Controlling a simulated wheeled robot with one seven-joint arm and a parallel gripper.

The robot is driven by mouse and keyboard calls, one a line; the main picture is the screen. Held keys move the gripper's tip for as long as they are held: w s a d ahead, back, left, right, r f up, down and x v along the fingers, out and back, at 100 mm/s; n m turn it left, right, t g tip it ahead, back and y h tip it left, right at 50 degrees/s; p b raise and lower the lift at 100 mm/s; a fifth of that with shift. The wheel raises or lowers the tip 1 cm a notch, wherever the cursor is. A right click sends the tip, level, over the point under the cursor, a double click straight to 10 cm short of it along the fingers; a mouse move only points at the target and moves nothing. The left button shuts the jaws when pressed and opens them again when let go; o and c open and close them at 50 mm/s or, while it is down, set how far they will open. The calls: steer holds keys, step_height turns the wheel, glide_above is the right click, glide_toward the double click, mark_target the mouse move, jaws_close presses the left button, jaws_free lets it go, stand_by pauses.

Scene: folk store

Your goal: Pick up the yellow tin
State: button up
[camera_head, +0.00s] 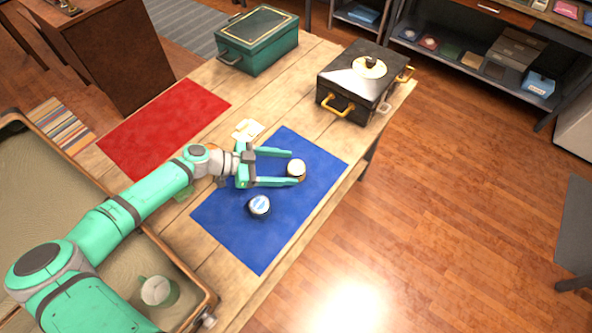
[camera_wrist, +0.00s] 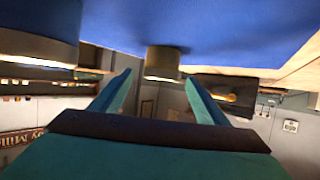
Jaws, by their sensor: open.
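A small round tin with a pale lid and a yellowish-brown side (camera_head: 298,171) stands upright on the blue mat (camera_head: 235,235); it looks like the yellow tin. It also shows in the wrist view (camera_wrist: 163,62), seen between my fingers. My gripper (camera_head: 293,167) is open, its two teal fingers reaching to either side of this tin near their tips. I cannot tell whether a finger touches it. A second, dark-sided tin with a white and blue lid (camera_head: 260,204) stands on the mat nearer the front, outside my fingers. It shows partly at the wrist view's left edge (camera_wrist: 38,48).
A black box with gold handles (camera_head: 345,92) and a green box (camera_head: 257,42) stand at the table's far end. A red mat (camera_head: 163,127) and small pale cards (camera_head: 247,130) lie beside the blue mat. A tray (camera_head: 40,175) with a green cup (camera_head: 155,292) is at left.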

mark_target(307, 174)
steer(key=x, duration=0.8)
steer(key=shift+w+a, duration=0.1)
steer(key=c, duration=1.2)
